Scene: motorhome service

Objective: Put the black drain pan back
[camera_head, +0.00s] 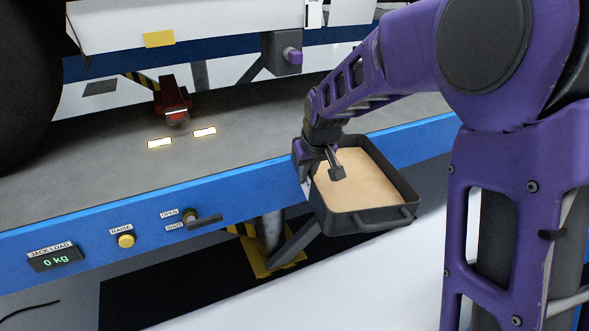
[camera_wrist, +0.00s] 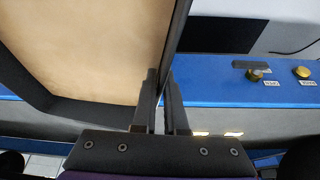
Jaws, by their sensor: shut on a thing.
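The black drain pan (camera_head: 366,218) is a rectangular tray with a flat tan inside and a handle on its near side. It is in the air in front of the blue bench edge, right of centre in the head view. My gripper (camera_head: 334,168) is shut on its left wall, with one finger inside. In the wrist view the pan (camera_wrist: 85,113) fills the upper left, and my gripper (camera_wrist: 160,105) pinches its wall. The pan looks roughly level. Part of its far left corner is hidden by my wrist.
The blue-edged bench (camera_head: 80,225) carries a jack load display (camera_head: 55,259) reading 0 kg, a yellow raise button (camera_head: 125,240) and an open/shut lever (camera_head: 205,220). A red device (camera_head: 172,100) stands on the grey deck near two lit strips. A white surface (camera_head: 330,290) lies below the pan.

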